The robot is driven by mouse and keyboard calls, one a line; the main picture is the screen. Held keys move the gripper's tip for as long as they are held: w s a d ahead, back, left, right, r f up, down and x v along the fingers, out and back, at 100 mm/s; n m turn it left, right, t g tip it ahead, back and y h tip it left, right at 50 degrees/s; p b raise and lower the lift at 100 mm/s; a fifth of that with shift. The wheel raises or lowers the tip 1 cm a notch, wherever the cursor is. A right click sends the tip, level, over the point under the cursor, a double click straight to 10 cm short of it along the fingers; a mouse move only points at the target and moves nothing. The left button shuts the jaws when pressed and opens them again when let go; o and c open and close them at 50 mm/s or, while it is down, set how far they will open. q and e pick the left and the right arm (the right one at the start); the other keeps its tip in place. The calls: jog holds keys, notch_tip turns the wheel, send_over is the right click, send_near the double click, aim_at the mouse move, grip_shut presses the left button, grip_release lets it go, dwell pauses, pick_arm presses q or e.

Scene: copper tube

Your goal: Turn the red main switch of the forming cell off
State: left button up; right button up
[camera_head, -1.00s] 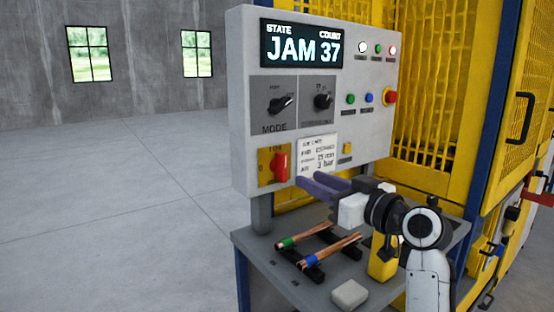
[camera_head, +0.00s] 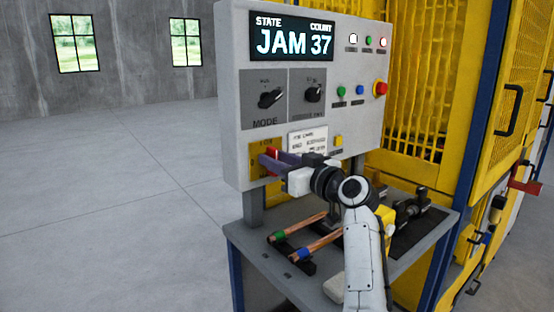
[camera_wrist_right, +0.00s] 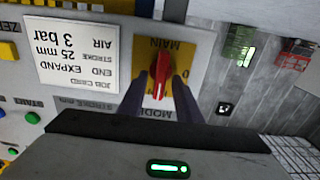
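The red main switch (camera_head: 272,154) sits on a yellow plate (camera_head: 257,170) at the lower left of the grey control panel. Its handle stands about upright, and the upside-down right wrist view shows the red handle (camera_wrist_right: 160,76) near the word MAIN. My right gripper (camera_head: 270,161) is at the switch with its purple fingers on either side of the handle. In the wrist view the fingers (camera_wrist_right: 162,85) look open, with a narrow gap beside the handle. The fingers partly hide the handle in the head view. My left gripper is out of view.
The panel display (camera_head: 291,36) reads JAM 37. A job card (camera_head: 307,140), mode knob (camera_head: 270,98) and red stop button (camera_head: 380,88) are near. Below, copper tubes (camera_head: 300,228) lie on a grey table (camera_head: 240,238). Open floor lies to the left.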

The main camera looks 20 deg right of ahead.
grip_shut()
